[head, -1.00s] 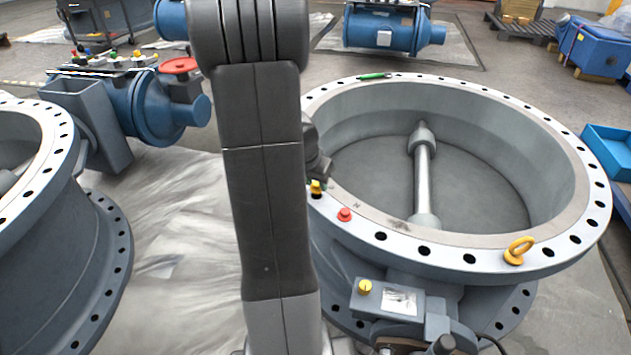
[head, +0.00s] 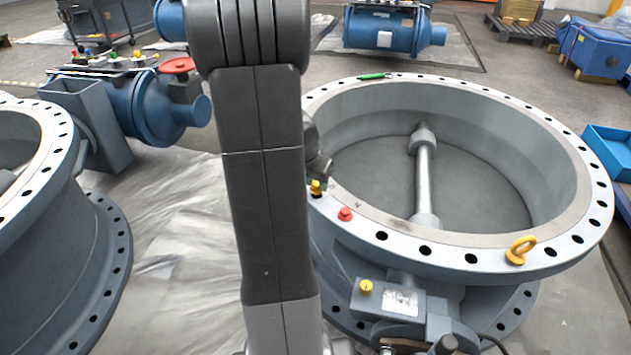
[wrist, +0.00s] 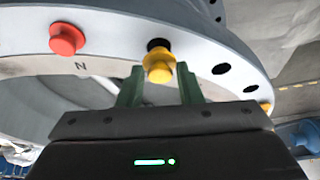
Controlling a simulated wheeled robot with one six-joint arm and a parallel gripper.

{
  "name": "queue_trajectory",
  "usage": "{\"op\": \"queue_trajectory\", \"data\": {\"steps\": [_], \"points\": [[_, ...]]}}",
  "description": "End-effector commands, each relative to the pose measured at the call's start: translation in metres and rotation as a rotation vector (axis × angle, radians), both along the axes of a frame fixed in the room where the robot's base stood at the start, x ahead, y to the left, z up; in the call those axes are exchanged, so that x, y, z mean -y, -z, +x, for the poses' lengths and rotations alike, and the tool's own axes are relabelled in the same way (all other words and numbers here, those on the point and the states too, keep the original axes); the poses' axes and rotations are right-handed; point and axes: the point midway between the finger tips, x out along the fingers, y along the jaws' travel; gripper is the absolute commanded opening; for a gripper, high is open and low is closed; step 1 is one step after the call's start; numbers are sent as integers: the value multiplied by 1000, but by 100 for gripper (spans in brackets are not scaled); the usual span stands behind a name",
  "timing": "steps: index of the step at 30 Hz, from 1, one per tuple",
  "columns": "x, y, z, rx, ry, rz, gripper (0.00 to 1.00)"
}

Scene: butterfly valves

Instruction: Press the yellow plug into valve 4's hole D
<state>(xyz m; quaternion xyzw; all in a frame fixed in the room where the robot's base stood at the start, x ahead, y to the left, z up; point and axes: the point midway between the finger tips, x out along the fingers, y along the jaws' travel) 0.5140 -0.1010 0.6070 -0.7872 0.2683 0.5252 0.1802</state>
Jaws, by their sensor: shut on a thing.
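The yellow plug (wrist: 158,65) is between the green fingers of my gripper (wrist: 160,84), which is shut on it. In the wrist view a dark hole (wrist: 157,44) in the valve flange shows just beyond the plug, partly covered by it. I cannot tell whether the plug's end is in that hole. In the head view the yellow plug (head: 316,187) is at the left rim of the large grey valve (head: 455,245). My arm hides most of my gripper there. No valve number or hole letter D is readable.
A red plug (wrist: 67,39) sits in the flange near a letter N, and also shows in the head view (head: 345,214). A yellow lifting eye (head: 520,250) stands on the front right rim. A green object (head: 374,77) lies on the far rim. Another grey valve (head: 60,215) stands left.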

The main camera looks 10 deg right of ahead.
Motion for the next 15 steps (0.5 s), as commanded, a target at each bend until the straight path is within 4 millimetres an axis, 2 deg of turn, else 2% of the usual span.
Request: {"op": "queue_trajectory", "data": {"steps": [15], "points": [[0, 4, 0, 0, 0, 0, 10]]}}
